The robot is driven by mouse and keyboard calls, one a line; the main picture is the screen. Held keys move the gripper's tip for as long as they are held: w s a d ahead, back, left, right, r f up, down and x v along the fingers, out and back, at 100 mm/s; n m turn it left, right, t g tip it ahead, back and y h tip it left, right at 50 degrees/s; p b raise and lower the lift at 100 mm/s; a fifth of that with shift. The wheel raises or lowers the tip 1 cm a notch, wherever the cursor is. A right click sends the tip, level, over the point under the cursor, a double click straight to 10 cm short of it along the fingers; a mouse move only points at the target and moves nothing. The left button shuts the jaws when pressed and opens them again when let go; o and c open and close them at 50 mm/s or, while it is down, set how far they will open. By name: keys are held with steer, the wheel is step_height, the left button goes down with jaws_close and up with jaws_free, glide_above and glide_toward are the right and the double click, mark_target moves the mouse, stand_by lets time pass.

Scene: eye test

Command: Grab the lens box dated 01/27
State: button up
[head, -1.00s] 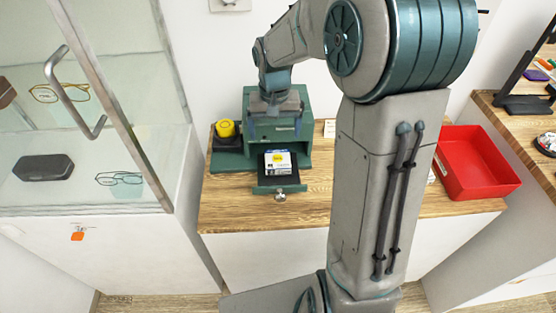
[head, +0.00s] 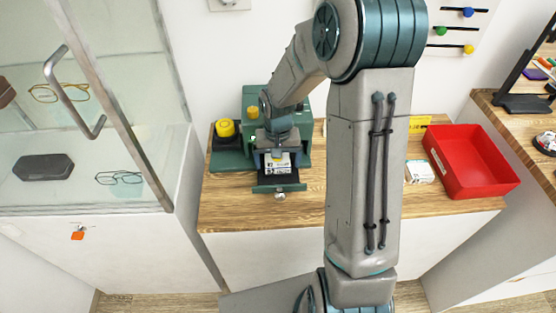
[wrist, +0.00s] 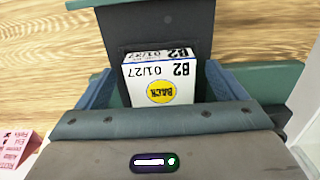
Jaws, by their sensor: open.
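The lens box (wrist: 160,82) is white, reads "B2" and "01/27", and has a yellow round mark. It lies in the pulled-out dark drawer (wrist: 160,22) of a green cabinet (head: 304,112). In the head view the box (head: 277,168) shows just below my gripper (head: 274,150). In the wrist view my gripper (wrist: 158,84) is open, with one blue finger on each side of the box. Gaps show between the fingers and the box. The box's near end is partly hidden by the gripper body, and I cannot tell its exact height below the fingertips.
A red tray (head: 490,190) and a small white box (head: 419,172) are at the right of the wooden counter (head: 270,215). A yellow round thing (head: 225,128) is left of the cabinet. A glass display case (head: 120,130) stands close at the left.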

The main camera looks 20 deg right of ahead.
steer(key=c, duration=1.1)
steer(key=shift+r, duration=0.1)
steer(key=shift+c, duration=0.3)
